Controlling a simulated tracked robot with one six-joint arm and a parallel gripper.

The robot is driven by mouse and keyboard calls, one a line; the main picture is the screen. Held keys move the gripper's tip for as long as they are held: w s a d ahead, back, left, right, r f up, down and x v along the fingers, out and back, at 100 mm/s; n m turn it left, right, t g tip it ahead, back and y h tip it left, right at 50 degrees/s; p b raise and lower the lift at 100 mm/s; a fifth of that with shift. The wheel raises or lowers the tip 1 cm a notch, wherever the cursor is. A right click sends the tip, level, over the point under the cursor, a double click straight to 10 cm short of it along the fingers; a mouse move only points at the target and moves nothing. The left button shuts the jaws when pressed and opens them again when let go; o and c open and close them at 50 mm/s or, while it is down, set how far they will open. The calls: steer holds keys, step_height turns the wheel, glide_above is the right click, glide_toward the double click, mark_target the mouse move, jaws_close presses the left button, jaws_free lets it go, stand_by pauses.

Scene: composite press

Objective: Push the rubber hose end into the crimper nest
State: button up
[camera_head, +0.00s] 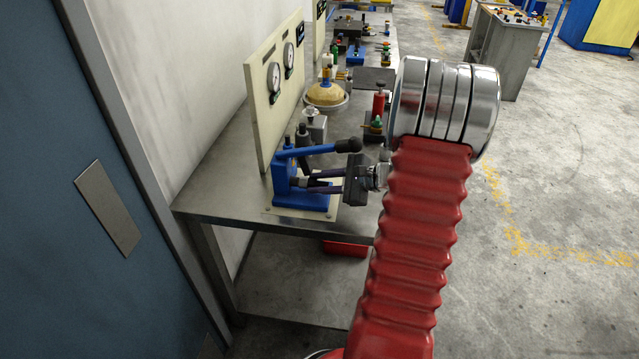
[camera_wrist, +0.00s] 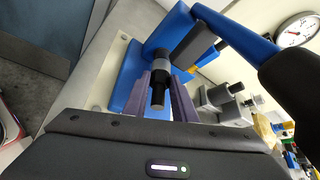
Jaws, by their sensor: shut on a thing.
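The blue crimper (camera_head: 283,181) stands on the near end of the steel bench in the head view, its black-ended lever reaching right. In the wrist view its blue body (camera_wrist: 134,72) fills the upper middle. My gripper (camera_head: 314,183) reaches in from the right, its fingers close to the crimper's face. In the wrist view my gripper (camera_wrist: 160,92) is shut on the short black rubber hose (camera_wrist: 158,97). The hose points at the crimper, in line with a grey collar and dark round part there. I cannot tell how deep its end sits in the nest.
The crimper lever (camera_head: 326,149) passes above my fingers. A panel with gauges (camera_head: 275,85) stands behind. A red-topped tool (camera_head: 379,100) and other fixtures stand farther along the bench (camera_head: 222,181). A blue door (camera_head: 50,200) is at left; open floor lies right.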

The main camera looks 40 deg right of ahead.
steer(key=shift+w+a, duration=0.1)
stand_by(0.5)
steer(key=o, duration=1.1)
steer(key=v, duration=1.3)
steer(key=shift+s, duration=0.35)
steer(key=shift+r, duration=0.1)
